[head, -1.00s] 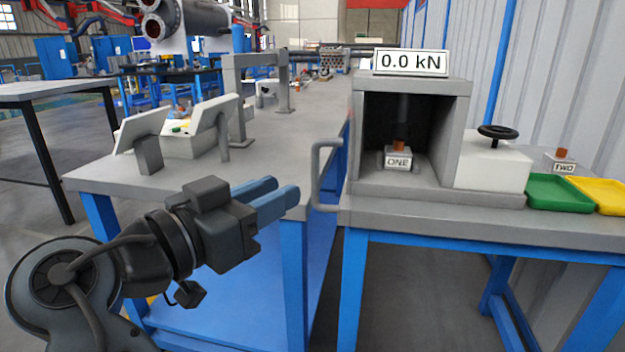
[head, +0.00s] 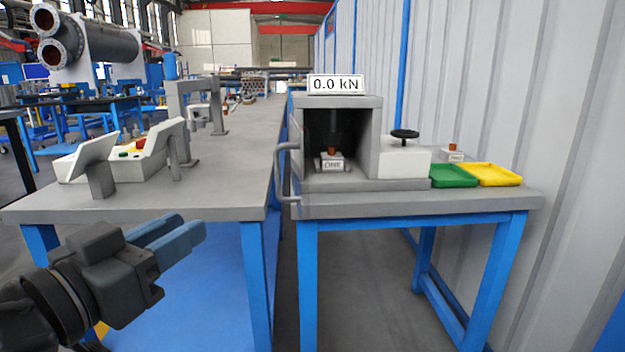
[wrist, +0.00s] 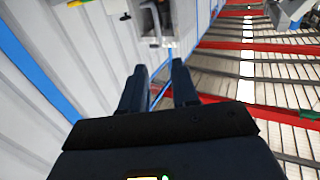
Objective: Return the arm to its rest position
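My gripper (head: 172,238) is at the lower left in the head view, in front of the left bench and apart from it. Its two blue fingers point up and to the right. In the wrist view my gripper (wrist: 160,80) shows two dark fingers with a clear gap between them and nothing held. My arm runs off the lower left edge of the head view, so most of it is hidden.
The left bench (head: 225,180) carries tilted white panels. The right bench (head: 400,205) holds a grey press box (head: 388,108) reading 0.0 kN with block ONE (head: 332,162) inside, a handwheel (head: 405,134), a green tray (head: 453,182), a yellow tray (head: 517,177) and another block (head: 453,154). Floor in front looks clear.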

